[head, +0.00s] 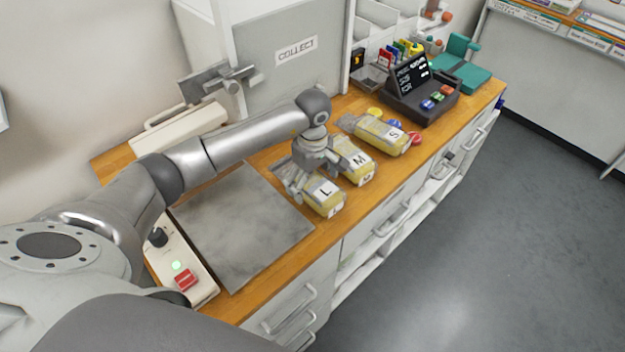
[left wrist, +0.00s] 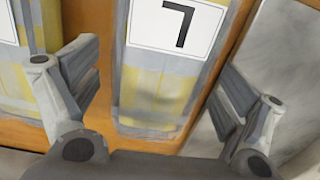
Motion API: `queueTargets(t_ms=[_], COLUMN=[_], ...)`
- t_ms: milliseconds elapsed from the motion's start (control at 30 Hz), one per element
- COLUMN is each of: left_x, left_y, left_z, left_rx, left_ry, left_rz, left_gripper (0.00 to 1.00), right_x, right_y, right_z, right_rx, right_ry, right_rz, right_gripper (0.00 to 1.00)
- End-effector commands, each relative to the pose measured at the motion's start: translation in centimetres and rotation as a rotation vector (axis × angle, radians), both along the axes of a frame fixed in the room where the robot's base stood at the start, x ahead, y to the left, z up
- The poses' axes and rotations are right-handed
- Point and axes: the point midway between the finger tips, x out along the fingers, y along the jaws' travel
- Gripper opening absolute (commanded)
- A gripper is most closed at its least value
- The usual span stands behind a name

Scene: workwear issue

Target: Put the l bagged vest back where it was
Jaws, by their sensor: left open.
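The L bagged vest (head: 327,199), a yellow and grey pack with a white label marked L, lies on the wooden counter just right of the grey plate. My left gripper (head: 300,178) is over its rear end. In the left wrist view the L bagged vest (left wrist: 155,90) lies between the spread fingers of my left gripper (left wrist: 155,95), with a visible gap to each finger. The M bagged vest (head: 354,163) lies close beside it, and the S bagged vest (head: 380,136) lies further back. My right gripper is not in view.
A grey plate (head: 240,222) lies flat to the left, with a control box (head: 183,275) at its near side. A dark terminal (head: 420,92) and a teal item (head: 462,68) stand further along the counter. A COLLECT panel (head: 293,55) rises behind.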

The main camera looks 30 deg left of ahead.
Motion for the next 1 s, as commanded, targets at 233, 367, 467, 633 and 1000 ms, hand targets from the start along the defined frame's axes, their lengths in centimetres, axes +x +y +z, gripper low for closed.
queueTargets(t_ms=[233,367,467,633,1000], left_x=[0.2,0.2,0.1,0.1,0.0], left_y=[0.1,0.0,0.0,0.0,0.0], left_z=[4.8,7.6,9.4,11.3,12.0], left_rx=[0.001,0.000,0.001,0.000,0.000], left_ry=[-0.010,-0.009,-0.007,-0.004,-0.001], left_rz=[-0.002,-0.001,0.000,0.000,0.000], left_gripper=[0.93,0.93,0.93,0.93,0.93], right_x=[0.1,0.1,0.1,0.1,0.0], right_y=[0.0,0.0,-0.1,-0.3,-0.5], right_z=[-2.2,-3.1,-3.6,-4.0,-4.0], right_rx=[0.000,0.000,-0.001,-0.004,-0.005], right_ry=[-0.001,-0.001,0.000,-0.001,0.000], right_rz=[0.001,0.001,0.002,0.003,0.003], right_gripper=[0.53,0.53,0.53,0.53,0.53])
